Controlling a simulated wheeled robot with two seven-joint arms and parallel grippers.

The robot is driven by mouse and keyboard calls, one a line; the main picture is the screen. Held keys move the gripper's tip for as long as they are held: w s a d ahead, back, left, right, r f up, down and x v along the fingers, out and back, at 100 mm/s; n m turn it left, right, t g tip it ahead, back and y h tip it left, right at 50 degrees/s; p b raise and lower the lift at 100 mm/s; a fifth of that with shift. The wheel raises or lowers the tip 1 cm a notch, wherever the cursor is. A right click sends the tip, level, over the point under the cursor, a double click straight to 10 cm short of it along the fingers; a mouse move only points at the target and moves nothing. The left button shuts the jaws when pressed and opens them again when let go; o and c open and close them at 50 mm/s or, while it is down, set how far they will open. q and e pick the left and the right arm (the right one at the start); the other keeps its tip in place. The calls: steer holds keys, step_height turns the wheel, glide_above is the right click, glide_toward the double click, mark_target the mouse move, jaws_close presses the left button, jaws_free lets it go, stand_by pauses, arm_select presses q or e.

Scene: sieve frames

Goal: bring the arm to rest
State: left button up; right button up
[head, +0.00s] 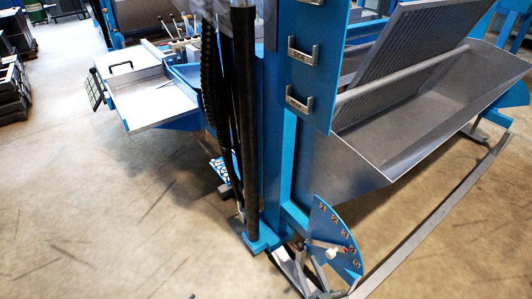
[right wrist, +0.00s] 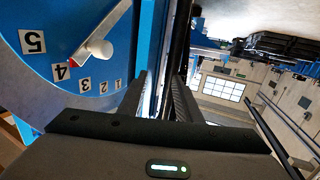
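A blue quarter-round dial plate (head: 330,225) with number labels stands at the foot of the blue post in the head view. A grey lever with a white knob (head: 331,253) and a red tip crosses it. In the right wrist view the dial (right wrist: 60,20) fills the upper left, and the red tip of the lever (right wrist: 112,35) lies at label 4. My right gripper (head: 308,264) is low beside the dial in the head view, small and partly hard to make out. In the right wrist view its two fingers (right wrist: 157,95) stand apart with nothing between them, clear of the white knob. My left gripper is not in view.
A blue post (head: 276,130) with dark hoses rises close to my right gripper. A grey sloped trough (head: 400,130) with a perforated screen (head: 410,45) is to the right. A white tray (head: 150,95) stands at upper left. The floor at lower left is clear.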

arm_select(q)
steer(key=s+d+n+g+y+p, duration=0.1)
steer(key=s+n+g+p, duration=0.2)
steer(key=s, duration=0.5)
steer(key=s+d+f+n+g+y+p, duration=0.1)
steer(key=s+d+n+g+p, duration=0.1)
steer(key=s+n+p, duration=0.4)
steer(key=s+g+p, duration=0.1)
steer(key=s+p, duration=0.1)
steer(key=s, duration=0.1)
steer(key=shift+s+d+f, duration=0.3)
arm_select(e)
steer(key=s+d+f+g+h, duration=0.1)
steer(key=s+d+f+g, duration=0.1)
steer(key=s+f, duration=0.5)
steer(key=s+d+f+g+h, duration=0.1)
steer(key=s+d+f+g, duration=0.1)
steer(key=s+f+g, duration=0.3)
steer(key=s+d+f+g+h, duration=0.1)
steer(key=s+d+f+g, duration=0.2)
steer(key=s+f, duration=0.5)
steer(key=s+g, duration=0.1)
steer(key=s, duration=0.2)
steer(key=shift+s+f+m, duration=0.15)
steer(key=shift+f+m, duration=0.15)
steer(key=shift+m, duration=0.1)
steer(key=shift+d, duration=0.1)
